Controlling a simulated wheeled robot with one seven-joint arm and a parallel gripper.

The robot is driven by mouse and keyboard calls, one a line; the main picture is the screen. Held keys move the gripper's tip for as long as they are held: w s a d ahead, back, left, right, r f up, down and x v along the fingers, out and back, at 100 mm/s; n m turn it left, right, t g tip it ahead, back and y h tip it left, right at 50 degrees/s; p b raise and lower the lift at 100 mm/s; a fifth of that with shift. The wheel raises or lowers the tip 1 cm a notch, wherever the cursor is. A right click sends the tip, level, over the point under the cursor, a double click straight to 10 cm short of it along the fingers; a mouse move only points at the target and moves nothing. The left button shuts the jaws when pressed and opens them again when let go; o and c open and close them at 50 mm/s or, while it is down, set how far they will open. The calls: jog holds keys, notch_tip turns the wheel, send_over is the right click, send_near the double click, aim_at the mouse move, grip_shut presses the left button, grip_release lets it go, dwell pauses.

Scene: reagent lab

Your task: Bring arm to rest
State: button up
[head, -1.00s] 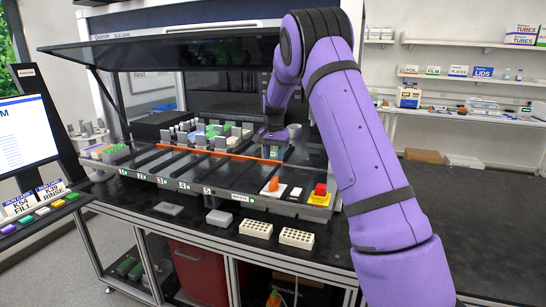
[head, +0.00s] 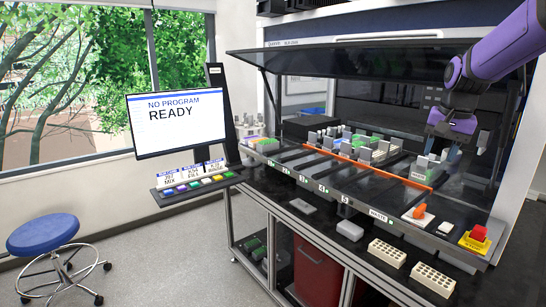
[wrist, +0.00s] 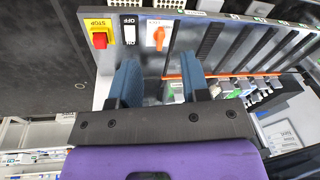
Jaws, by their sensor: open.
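My purple arm reaches in from the top right of the head view. My gripper (head: 452,150) hangs over the right end of the machine deck (head: 340,187), below the raised dark lid (head: 365,62). In the wrist view my gripper (wrist: 160,82) shows two blue fingers standing apart with nothing between them. The deck's front panel, with an orange switch (wrist: 159,38) and a red stop button (wrist: 99,40), lies beyond the fingers there.
A monitor (head: 178,120) reading READY stands at left above a panel of coloured buttons (head: 198,187). Two white racks (head: 387,252) sit at the bench's front edge. Several tube racks and labware fill the deck. A blue stool (head: 43,236) stands on the floor at left.

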jog(key=s+a+r+n+t, duration=0.1)
jog(key=s+a+r+n, duration=0.15)
jog(key=s, duration=0.55)
jog(key=s+a+r+n+t, duration=0.15)
jog(key=s+a, duration=0.25)
jog(key=s, duration=0.4)
jog(key=s+a+f+n, duration=0.1)
jog(key=s, duration=0.6)
jog(key=s+a+f+n, duration=0.2)
jog(key=s, duration=0.5)
jog(key=shift+s+t, duration=0.15)
jog(key=shift+t, duration=0.3)
